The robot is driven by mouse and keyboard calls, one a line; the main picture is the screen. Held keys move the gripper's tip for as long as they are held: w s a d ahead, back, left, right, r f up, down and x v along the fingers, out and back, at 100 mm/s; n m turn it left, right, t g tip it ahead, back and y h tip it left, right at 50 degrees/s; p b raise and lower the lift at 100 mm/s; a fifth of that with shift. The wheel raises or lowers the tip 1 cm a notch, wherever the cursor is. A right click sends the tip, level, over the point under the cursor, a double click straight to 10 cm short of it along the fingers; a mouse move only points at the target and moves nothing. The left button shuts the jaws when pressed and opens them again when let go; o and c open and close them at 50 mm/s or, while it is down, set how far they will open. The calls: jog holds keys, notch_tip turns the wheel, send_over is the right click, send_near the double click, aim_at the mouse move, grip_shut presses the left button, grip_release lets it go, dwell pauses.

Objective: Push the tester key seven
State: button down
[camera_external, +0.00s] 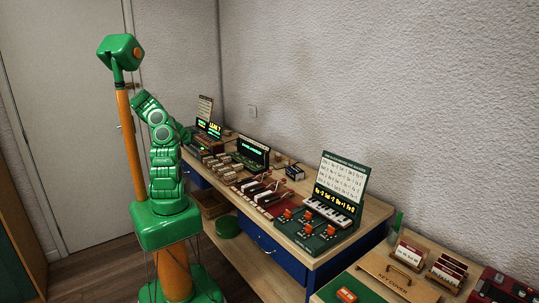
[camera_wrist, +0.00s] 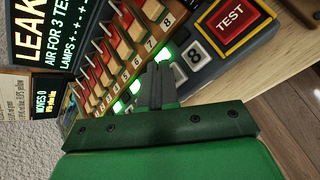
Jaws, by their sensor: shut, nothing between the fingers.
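The tester is a dark panel with a row of wooden keys with red parts, numbered along their front edge; the figure 7 (camera_wrist: 140,53) shows near the right end, beside 8. A second row of square buttons lies in front, with button 8 (camera_wrist: 195,57) visible. My gripper (camera_wrist: 160,72) is shut and empty, its fingertips over that front row just left of button 8, hiding what lies beneath; I cannot tell whether they touch. In the external view, my gripper is hidden behind my arm near the tester (camera_external: 212,130) at the bench's far end.
A red TEST button (camera_wrist: 230,18) sits right of the keys. Green lamps glow around the fingertips. The LEAK display (camera_wrist: 85,35) stands behind. On the bench (camera_external: 375,212), other keyboards and a green panel (camera_external: 345,180) stand nearer the camera.

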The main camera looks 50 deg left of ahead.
aim_at(197, 149)
dwell(0.7)
jog(key=shift+f, duration=0.4)
jog(key=shift+r, duration=0.45)
dwell(0.4)
jog(key=shift+r, duration=3)
